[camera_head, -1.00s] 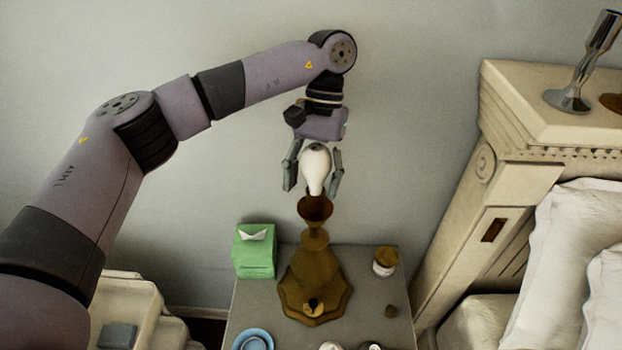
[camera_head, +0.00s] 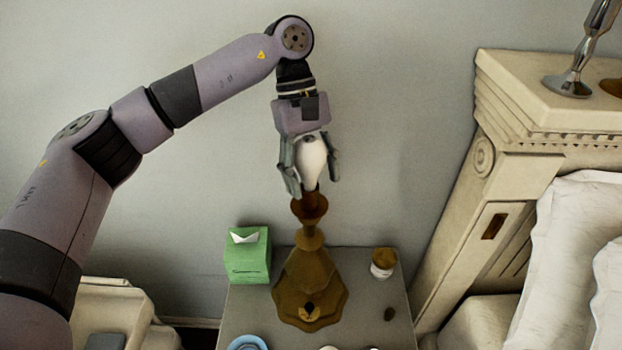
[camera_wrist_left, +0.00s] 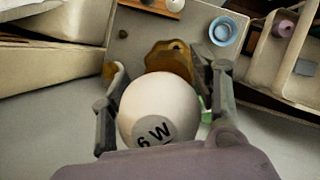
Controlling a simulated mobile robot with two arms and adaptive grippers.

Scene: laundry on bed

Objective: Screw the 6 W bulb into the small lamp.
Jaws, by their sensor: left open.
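The white bulb (camera_head: 312,158) stands upright, narrow end down, at the top of the brown small lamp (camera_head: 308,275). Its lower end meets the brown socket area above the lamp's cup; how deep it sits is hidden. In the left wrist view the bulb (camera_wrist_left: 158,108) shows a grey patch marked "6 W", with part of the brown lamp (camera_wrist_left: 170,60) behind it. My left gripper (camera_head: 313,182) points down with its fingers on either side of the bulb, open. In the wrist view small gaps seem to show beside the bulb. My right gripper is out of view.
The lamp stands on a grey bedside table (camera_head: 350,290). On it are a green tissue box (camera_head: 248,262), a white jar with a brown lid (camera_head: 382,264), a small brown object (camera_head: 389,314) and a blue bowl (camera_head: 247,343). The cream headboard (camera_head: 455,215) rises at right.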

